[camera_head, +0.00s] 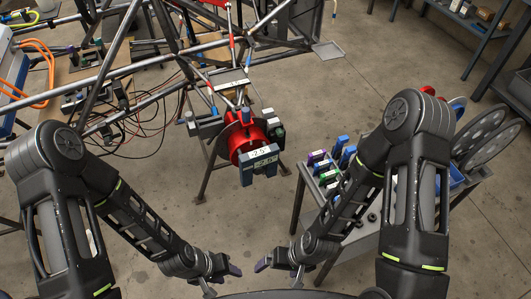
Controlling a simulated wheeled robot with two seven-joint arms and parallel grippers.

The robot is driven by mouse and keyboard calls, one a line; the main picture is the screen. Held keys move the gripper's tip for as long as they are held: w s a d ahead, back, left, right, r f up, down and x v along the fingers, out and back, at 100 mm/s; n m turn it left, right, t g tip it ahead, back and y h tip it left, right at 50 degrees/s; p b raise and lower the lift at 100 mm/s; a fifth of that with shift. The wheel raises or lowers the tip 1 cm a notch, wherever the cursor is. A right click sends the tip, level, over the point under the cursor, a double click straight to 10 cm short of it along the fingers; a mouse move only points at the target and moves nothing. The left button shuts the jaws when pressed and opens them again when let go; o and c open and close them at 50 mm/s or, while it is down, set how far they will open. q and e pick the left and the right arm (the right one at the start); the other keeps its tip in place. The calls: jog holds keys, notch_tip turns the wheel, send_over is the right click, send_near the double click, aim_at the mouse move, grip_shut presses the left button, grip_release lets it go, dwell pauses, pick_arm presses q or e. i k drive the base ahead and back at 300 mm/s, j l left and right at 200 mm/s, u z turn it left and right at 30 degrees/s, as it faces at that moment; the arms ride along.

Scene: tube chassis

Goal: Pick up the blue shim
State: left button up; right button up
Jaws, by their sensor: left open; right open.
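Several small coloured blocks stand on a grey cart at the right in the head view. Among them are blue blocks (343,142), which look like shims; I cannot tell for sure which one is the blue shim. My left gripper (223,279) is open and empty at the bottom middle. My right gripper (279,274) is open and empty, just right of it. Both are well apart from the blocks. My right arm hides part of the cart.
The grey cart (352,236) also carries large grey discs (483,130). A red round part (247,140) with labelled blocks stands on a stand at the middle. A tube chassis (140,70) and loose cables are at the left. The floor between stand and cart is clear.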

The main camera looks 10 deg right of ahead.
aim_at(317, 167)
jog(key=z, duration=0.9)
